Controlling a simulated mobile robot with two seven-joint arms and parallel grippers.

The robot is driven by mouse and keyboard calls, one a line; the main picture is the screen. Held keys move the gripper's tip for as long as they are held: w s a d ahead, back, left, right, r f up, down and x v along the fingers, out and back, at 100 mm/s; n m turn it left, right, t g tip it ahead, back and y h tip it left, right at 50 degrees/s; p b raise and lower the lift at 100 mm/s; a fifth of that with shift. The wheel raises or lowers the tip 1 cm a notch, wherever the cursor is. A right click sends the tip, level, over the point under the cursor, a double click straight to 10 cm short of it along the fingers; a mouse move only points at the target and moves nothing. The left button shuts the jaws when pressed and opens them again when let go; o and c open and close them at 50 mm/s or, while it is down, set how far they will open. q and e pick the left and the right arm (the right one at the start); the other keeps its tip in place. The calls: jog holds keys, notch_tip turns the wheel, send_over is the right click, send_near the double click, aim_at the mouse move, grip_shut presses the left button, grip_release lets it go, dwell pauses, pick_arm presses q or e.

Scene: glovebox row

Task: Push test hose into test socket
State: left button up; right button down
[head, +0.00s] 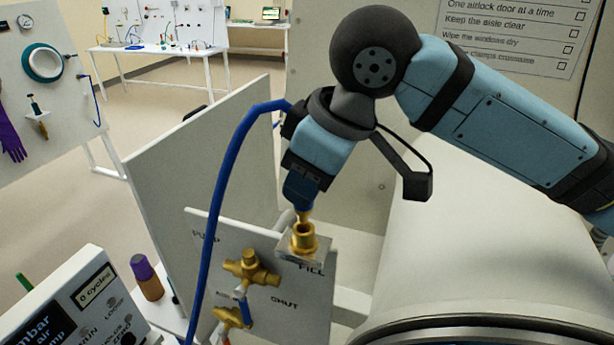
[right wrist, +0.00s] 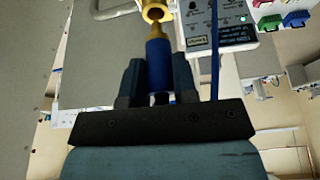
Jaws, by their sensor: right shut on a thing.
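My right gripper (head: 301,192) comes down from the upper right and is shut on the blue end of the test hose (head: 217,190). A brass tip points down from that end at the test socket (head: 304,243), an upright brass fitting on a clear block by the FILL label. The tip is at the socket's mouth; I cannot tell whether it is inside. In the right wrist view the blue hose end (right wrist: 158,62) sits between both fingers, with the brass socket (right wrist: 155,10) straight ahead of the tip. My left gripper is not in view.
Brass valves (head: 250,268) stand on the white panel (head: 320,285) left of and below the socket. A grey upright board (head: 205,160) stands behind it. The hose loops left and down past the valves. A large pale cylinder (head: 470,240) fills the right side.

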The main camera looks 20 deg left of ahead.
jog(key=shift+f, duration=0.1)
dwell(0.4)
jog(key=shift+f, duration=0.4)
jog(key=shift+f, duration=0.55)
jog(key=shift+f, duration=0.6)
jog(key=c, duration=0.8)
grip_release()
